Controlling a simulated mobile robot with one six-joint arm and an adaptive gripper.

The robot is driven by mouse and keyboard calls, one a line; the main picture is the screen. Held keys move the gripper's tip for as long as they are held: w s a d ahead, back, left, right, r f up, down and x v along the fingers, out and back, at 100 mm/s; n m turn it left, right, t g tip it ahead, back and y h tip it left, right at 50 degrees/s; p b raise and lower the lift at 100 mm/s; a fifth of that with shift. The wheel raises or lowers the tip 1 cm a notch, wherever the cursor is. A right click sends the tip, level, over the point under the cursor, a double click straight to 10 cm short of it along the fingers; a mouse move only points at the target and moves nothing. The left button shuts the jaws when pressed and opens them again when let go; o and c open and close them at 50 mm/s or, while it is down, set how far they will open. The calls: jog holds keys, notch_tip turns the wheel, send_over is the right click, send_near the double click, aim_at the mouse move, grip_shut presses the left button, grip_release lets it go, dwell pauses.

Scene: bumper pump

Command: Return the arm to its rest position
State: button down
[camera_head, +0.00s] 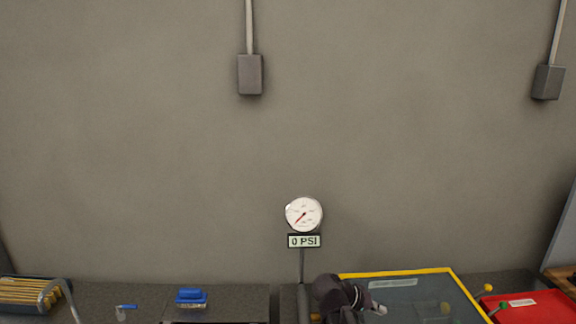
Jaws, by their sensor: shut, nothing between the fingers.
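Part of my dark arm shows at the bottom edge, right of centre, in front of the left side of a yellow-edged panel (400,273). My gripper (379,309) is small at its right end, over the dark glassy surface of the panel. It is shut with nothing in it. The rest of my arm is cut off by the bottom edge. A round white gauge (304,214) stands on a post behind the arm, and its display (304,241) reads 0 PSI.
A blue block (191,297), a small blue-handled item (126,307) and a bin of yellowish items (25,291) are at the lower left. A red tray (535,306) is at the lower right. The grey wall above is clear except for two conduit boxes (250,74).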

jog(key=s+f+y, duration=0.1)
jog(key=f, duration=0.1)
jog(key=s+a+f+y+b, duration=0.1)
jog(key=f+y, duration=0.1)
jog(key=f, duration=0.1)
jog(key=s+a+f+n+g+y, duration=0.1)
jog(key=f+y, duration=0.1)
jog(key=shift+s+a+f, duration=0.15)
jog(key=shift+s, duration=0.05)
jog(key=s+a+f+n+y+b, duration=0.1)
jog(key=s+a+f+y+b, duration=0.1)
jog(key=a+f+y, duration=0.2)
jog(key=shift+s+a+g+y, duration=0.4)
jog(key=shift+a+y, duration=0.25)
jog(key=shift+y, duration=0.25)
jog(key=shift+s, duration=0.1)
dwell(0.4)
